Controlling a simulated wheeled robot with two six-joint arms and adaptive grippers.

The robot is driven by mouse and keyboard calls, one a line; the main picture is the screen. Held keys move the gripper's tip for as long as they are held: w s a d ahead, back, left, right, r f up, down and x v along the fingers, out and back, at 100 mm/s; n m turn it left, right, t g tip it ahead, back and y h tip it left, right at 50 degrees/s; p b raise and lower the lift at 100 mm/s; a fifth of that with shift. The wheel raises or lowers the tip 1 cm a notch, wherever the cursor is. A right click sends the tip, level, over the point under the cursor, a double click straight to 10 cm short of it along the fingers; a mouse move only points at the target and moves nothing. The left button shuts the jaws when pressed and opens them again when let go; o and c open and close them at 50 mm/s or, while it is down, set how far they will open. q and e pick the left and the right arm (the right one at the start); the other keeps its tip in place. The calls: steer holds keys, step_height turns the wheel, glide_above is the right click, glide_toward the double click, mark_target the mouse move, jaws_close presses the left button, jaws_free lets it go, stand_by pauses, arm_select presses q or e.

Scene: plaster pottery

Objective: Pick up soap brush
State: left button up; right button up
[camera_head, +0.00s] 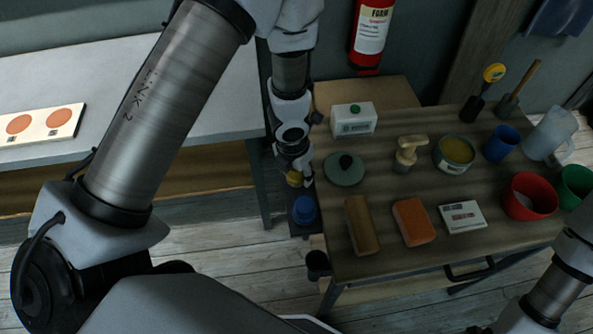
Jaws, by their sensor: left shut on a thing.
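My left gripper (297,165) points down at the left edge of the wooden worktable. It is shut on a small yellow thing (294,180) that looks to be the soap brush; it is mostly hidden and its shape is unclear. A blue round thing (304,210) is just below it on a dark side shelf; I cannot tell whether the two touch. My right arm shows at the bottom right, but its gripper is out of view.
The worktable (385,259) holds a white box (353,120), a dark round lid (344,173), a cream pump-like thing (409,150), a wooden block (361,225), an orange sponge (413,221) and a red bucket (530,197). A pale bench (180,130) stands left.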

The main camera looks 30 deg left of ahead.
arm_select(q)
steer(key=shift+w+r, duration=0.1)
steer(key=shift+r, duration=0.35)
step_height(320, 180, up, 2)
steer(key=shift+r+p, duration=0.2)
steer(key=shift+p, duration=1)
steer(key=s+a+b, duration=1.1)
steer(key=a+b, duration=0.3)
steer(key=shift+a+b, duration=0.2)
steer(key=shift+b, duration=0.15)
steer(key=o, duration=0.5)
steer(key=shift+c, duration=0.2)
steer(key=c, duration=0.3)
